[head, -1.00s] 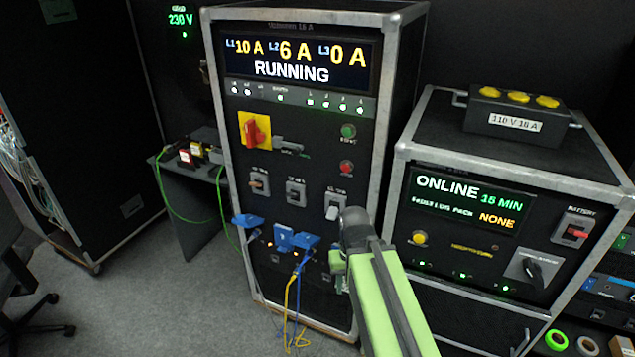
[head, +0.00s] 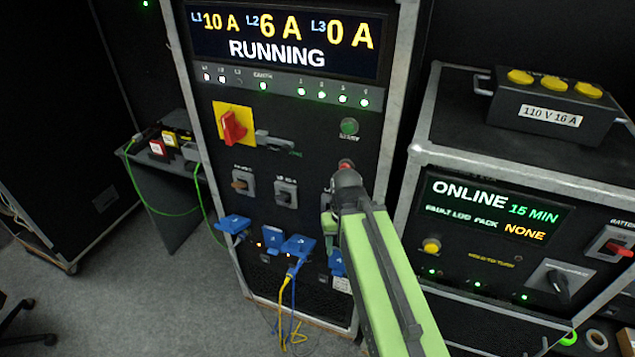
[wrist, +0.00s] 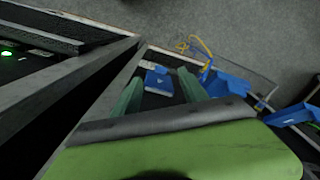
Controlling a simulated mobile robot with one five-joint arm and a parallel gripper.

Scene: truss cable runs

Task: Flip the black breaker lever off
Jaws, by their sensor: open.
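The black breaker lever (head: 286,194) is the middle one in a row on the tall rack's panel, in a grey frame. A brown-orange lever (head: 241,186) sits to its left. A third breaker to its right is mostly hidden behind my arm. My arm's dark end covers the panel just right of the black lever, below a red button (head: 346,164). In the wrist view my gripper (wrist: 160,78) shows two green fingers apart, with a blue socket cover (wrist: 158,82) seen between them. The gap holds nothing, and the black lever does not show there.
Blue socket covers (head: 297,245) with yellow and blue cables stick out below the breakers. A red rotary switch (head: 233,126) is above them. A second rack (head: 450,151) carrying a black box (head: 550,108) stands to the right. Grey floor (head: 150,300) is free at left.

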